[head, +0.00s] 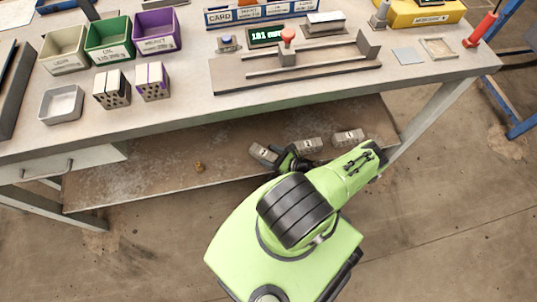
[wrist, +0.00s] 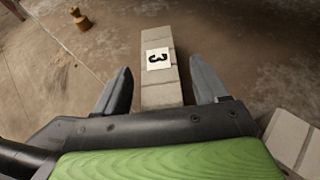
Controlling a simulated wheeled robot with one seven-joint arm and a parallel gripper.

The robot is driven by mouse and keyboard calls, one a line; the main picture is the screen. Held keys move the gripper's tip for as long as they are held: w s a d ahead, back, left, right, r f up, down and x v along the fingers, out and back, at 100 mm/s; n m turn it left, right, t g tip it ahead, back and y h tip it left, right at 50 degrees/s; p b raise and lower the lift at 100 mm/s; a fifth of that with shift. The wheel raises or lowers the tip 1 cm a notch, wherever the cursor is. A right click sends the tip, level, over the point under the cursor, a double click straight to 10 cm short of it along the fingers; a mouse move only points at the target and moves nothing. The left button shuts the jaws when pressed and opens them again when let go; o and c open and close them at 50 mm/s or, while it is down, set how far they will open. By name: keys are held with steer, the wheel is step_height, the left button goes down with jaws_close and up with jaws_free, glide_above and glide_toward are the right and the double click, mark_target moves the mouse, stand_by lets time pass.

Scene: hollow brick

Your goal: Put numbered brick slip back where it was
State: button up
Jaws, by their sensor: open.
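A grey brick slip with a white label reading 3 (wrist: 158,85) lies between the two fingers of my gripper (wrist: 162,88) in the wrist view. The fingers are open, one on each side, with a gap showing at both. In the head view the slip (head: 263,153) lies on the low shelf (head: 150,185) under the bench, at the left end of a row. My gripper (head: 282,160) is beside it there, partly hidden by my arm. Two more labelled grey slips, a middle one (head: 308,146) and a right one (head: 348,137), lie to its right.
A small brass piece (head: 199,167) lies on the shelf left of the slips. Above, the bench (head: 200,125) overhangs the shelf. It bears three coloured bins, a grey tray (head: 61,104), two hollow bricks (head: 111,89) and a long measuring jig (head: 300,68). A neighbouring slip (wrist: 290,135) shows at lower right.

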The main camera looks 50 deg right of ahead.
steer(key=p+v, duration=0.1)
steer(key=v, duration=1)
steer(key=shift+p, duration=0.4)
steer(key=shift+w+a, duration=0.1)
